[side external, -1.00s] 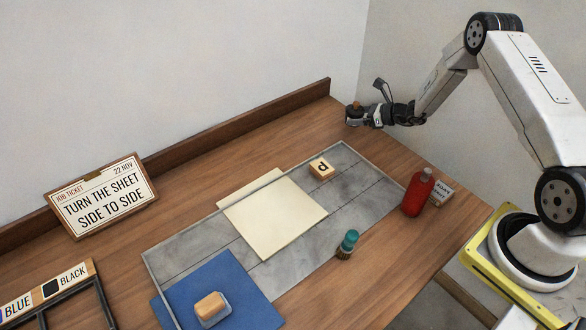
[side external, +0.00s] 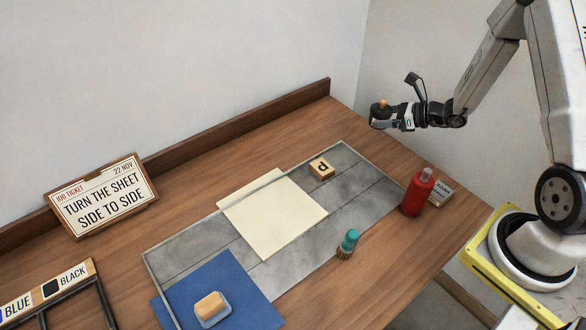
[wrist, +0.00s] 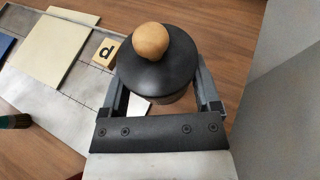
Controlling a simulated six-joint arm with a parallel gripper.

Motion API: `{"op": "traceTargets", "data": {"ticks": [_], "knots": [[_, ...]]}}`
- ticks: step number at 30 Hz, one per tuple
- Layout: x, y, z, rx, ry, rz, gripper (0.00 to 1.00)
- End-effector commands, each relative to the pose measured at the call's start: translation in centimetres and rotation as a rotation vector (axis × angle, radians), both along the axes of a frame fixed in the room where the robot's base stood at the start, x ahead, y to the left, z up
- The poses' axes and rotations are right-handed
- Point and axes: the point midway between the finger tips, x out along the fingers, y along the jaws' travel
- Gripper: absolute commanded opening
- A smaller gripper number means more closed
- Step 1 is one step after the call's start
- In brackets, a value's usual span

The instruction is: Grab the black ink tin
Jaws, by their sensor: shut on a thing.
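A black tin (wrist: 152,72) with a domed lid and a round wooden knob sits upright between the fingers of my gripper (wrist: 165,100) in the wrist view. Both fingers press against its sides. In the side view my gripper (side external: 384,122) holds the tin (side external: 379,111) in the air past the table's far right edge. The tin's underside is hidden, and no label shows on it.
A red bottle (side external: 417,193) and a small card (side external: 441,192) stand near the right edge. A letter block (side external: 321,169), cream sheets (side external: 275,218) and a teal-topped brush (side external: 348,243) lie on or by the grey slab (side external: 340,205). The table's back right corner is clear.

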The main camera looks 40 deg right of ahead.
Motion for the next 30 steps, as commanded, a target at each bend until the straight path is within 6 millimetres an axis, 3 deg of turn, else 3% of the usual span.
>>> {"op": "traceTargets", "data": {"ticks": [9,30], "knots": [[-1.15,0.34,0.62,0.000,-0.002,0.000,0.01],[-1.29,0.91,0.46,-0.001,-0.002,0.027,0.01]]}}
